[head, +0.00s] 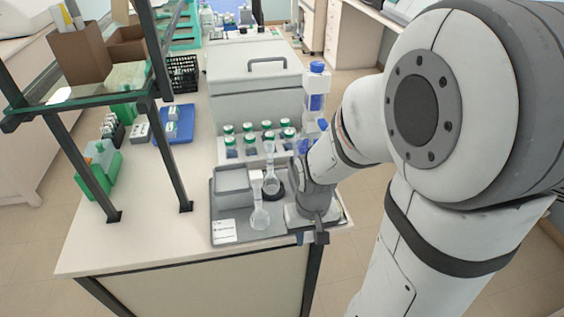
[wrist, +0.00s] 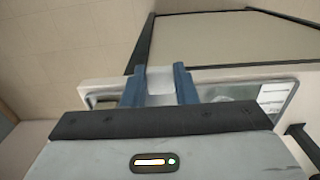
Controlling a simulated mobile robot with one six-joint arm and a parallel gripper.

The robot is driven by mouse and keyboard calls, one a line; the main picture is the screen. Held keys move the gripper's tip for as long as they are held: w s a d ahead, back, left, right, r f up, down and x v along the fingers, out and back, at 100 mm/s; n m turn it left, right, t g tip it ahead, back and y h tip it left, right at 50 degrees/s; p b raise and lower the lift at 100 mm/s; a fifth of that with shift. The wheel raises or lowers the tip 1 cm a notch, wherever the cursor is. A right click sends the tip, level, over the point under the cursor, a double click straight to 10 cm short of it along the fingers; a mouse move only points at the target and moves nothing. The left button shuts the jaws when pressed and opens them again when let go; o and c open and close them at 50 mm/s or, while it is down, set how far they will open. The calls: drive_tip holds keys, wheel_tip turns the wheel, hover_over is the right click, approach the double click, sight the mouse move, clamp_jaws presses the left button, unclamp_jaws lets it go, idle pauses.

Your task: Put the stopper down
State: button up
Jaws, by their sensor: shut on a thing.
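My gripper (wrist: 160,84) is shut on a pale stopper (wrist: 159,78), which shows between the two blue fingers in the wrist view. In the head view my wrist and gripper (head: 318,232) are over the right part of a grey tray (head: 275,237) near the bench's front edge. The stopper is hidden or too small to tell there. A clear glass flask (head: 260,217) stands on the tray left of my gripper, and a second flask (head: 271,178) stands behind it in a dark ring.
A grey box (head: 233,183) and a white labelled card (head: 223,231) are on the tray. Behind it, several green-capped bottles (head: 248,127) stand in a rack. A shelf frame (head: 175,160) stands on the left.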

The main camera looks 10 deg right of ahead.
drive_tip(key=shift+w+r+p, duration=0.25)
drive_tip(key=shift+r+p, duration=0.1)
drive_tip(key=shift+p, duration=0.35)
drive_tip(key=w, duration=0.3)
drive_tip(key=w+p, duration=0.1)
drive_tip(key=w, duration=0.2)
drive_tip(key=w+p, duration=0.1)
drive_tip(key=w, duration=0.2)
drive_tip(key=shift+f, duration=0.4)
drive_tip(key=shift+w+f, duration=0.1)
drive_tip(key=shift+w, duration=0.05)
wheel_tip(320, 180, down, 3)
drive_tip(key=shift+f+p, duration=0.15)
drive_tip(key=shift+p, duration=0.2)
drive_tip(key=shift+f+b, duration=0.3)
drive_tip(key=o, duration=0.9)
drive_tip(key=shift+r, duration=0.1)
drive_tip(key=shift+o, duration=0.2)
